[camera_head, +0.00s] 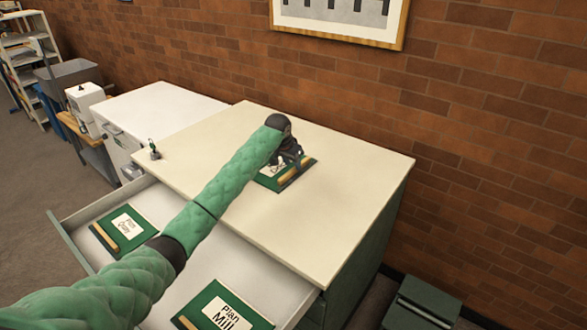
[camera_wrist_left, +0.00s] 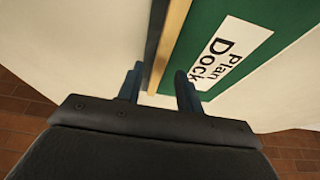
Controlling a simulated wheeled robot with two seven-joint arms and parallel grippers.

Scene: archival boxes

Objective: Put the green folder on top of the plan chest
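The green folder with a white "Plan Dock" label shows in the left wrist view (camera_wrist_left: 235,45); a wooden strip (camera_wrist_left: 172,40) runs along its edge. In the head view the green folder (camera_head: 296,178) lies on the pale top of the plan chest (camera_head: 325,215), partly hidden by my gripper. My left gripper (camera_head: 292,163) is right at the folder. In the left wrist view its two fingers (camera_wrist_left: 160,90) stand apart, one on each side of the strip's line, with gaps showing. My right gripper is not in view.
The chest's open drawer (camera_head: 75,240) holds two more green folders, one (camera_head: 120,233) at the left and one labelled "Plan Mill" (camera_head: 222,310). A brick wall (camera_head: 480,120) rises behind. A dark green box (camera_head: 422,303) sits on the floor right.

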